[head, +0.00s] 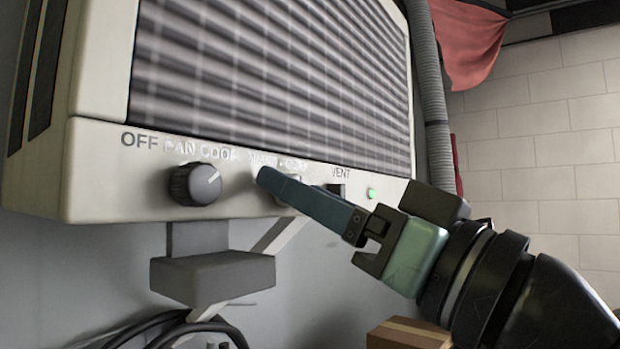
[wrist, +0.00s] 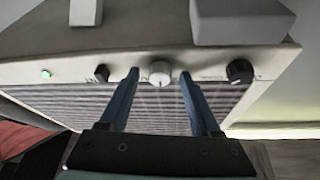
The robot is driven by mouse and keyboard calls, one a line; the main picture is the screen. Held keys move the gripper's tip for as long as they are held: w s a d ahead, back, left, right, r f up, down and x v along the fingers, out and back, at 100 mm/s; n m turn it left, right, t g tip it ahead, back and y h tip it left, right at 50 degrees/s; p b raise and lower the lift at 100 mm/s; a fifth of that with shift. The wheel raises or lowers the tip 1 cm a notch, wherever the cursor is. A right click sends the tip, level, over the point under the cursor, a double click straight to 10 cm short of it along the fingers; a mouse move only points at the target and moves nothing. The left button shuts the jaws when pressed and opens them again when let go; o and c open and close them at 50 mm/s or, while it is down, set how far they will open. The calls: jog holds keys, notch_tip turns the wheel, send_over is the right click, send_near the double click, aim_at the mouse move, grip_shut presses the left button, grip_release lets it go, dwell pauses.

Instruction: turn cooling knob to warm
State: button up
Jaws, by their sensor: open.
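A pale round knob (wrist: 160,73) sits on the front panel of a cream cooling unit (head: 100,180). In the head view a sliver of the pale knob (head: 291,186) shows behind my finger, under lettering that is partly hidden and hard to read. My gripper (head: 265,177) is open in front of the panel. In the wrist view its two blue fingers (wrist: 159,74) stand either side of the pale knob, with a gap on each side. I cannot tell whether the tips reach around it. The knob's pointer direction is unclear.
A dark knob (head: 196,184) sits at left under OFF, FAN and COOL lettering. A black VENT switch (head: 336,189) and a green light (head: 371,193) are right of the pale knob. A grey box (head: 212,274) is below the unit; a ridged hose (head: 428,80) runs along its right.

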grip_shut()
dwell(0.3)
jog(key=shift+f+n+b, duration=0.1)
jog(key=shift+n+b, duration=0.4)
jog(key=shift+b, duration=0.15)
jog(key=n+g, duration=0.3)
jog(key=n, duration=0.4)
jog(key=n+g+y+b, duration=0.1)
jog(key=n+g, duration=0.3)
jog(key=n, duration=0.4)
jog(key=n+g+y, duration=0.1)
jog(key=n+g, duration=0.2)
jog(key=n, duration=0.5)
jog(key=shift+w+d+r+b, duration=0.2)
jog(key=shift+w+r+b, duration=0.1)
jog(key=shift+r+b, duration=0.1)
jog(key=shift+n, duration=0.3)
